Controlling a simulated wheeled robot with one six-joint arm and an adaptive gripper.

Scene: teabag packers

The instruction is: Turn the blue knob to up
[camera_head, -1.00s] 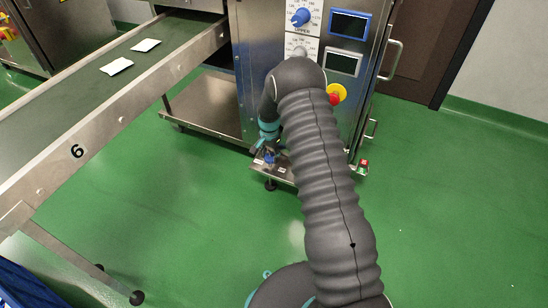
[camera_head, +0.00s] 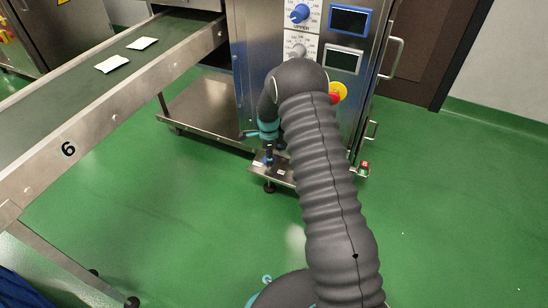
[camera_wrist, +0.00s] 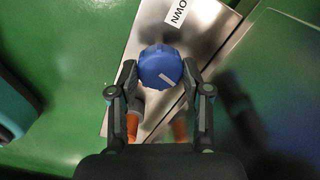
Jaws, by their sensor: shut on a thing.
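The blue knob (camera_wrist: 158,64) is round and ribbed, with a white pointer mark aimed to the lower right in the wrist view. It sits over a metal plate (camera_wrist: 122,62) with a DOWN label (camera_wrist: 178,12) near its top edge. My gripper (camera_wrist: 160,74) is shut on the knob, one finger on each side. In the head view my gripper (camera_head: 269,152) points down at the low plate (camera_head: 285,178) at the foot of the machine. There the knob is too small and covered to make out clearly.
The machine's upper panel has another blue knob (camera_head: 299,13), a grey knob (camera_head: 298,51) and a red-and-yellow button (camera_head: 337,93). A conveyor (camera_head: 100,95) carrying two white packets runs at the left. Green floor is open at the right.

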